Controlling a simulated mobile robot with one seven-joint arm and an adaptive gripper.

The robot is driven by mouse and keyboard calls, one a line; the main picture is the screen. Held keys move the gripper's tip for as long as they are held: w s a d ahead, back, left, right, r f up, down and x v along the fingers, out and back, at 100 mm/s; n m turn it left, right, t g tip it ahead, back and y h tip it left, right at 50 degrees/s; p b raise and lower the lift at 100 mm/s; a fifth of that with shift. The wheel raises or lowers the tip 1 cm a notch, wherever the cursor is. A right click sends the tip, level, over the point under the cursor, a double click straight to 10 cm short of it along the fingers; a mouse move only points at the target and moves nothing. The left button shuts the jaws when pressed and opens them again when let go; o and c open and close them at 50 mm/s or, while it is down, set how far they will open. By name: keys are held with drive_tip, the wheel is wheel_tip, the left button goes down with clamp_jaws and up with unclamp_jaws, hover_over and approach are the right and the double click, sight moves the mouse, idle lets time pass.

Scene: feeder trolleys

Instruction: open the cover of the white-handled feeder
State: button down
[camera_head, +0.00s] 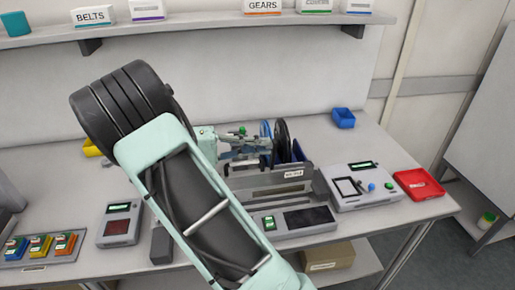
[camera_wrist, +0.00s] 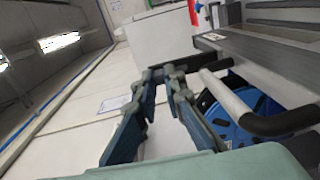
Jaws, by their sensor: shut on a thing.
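The feeder (camera_head: 268,184) stands on the bench in the middle of the head view, with a small label on its grey body and reels behind it. In the wrist view a bent handle (camera_wrist: 224,94), pale along one arm and black at its corner, stands in front of a blue reel (camera_wrist: 262,122). My gripper (camera_wrist: 160,78) has its fingertips close together on a dark bar (camera_wrist: 205,65) beside this handle. I cannot tell whether the bar is part of the cover. In the head view my gripper (camera_head: 240,150) is at the feeder's far side, partly hidden by my arm.
A red tray (camera_head: 418,184) and a grey control box (camera_head: 362,186) stand right of the feeder. A small blue bin (camera_head: 343,118) is behind them. Several coloured boxes (camera_head: 40,245) are at the left front. A shelf (camera_head: 200,32) runs above the bench.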

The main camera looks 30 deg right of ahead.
drive_tip(key=shift+a, duration=0.1)
idle(0.3)
drive_tip(key=c, duration=2)
unclamp_jaws()
drive_tip(key=v, duration=1.2)
drive_tip(key=shift+w+f, duration=0.1)
drive_tip(key=shift+f, duration=0.1)
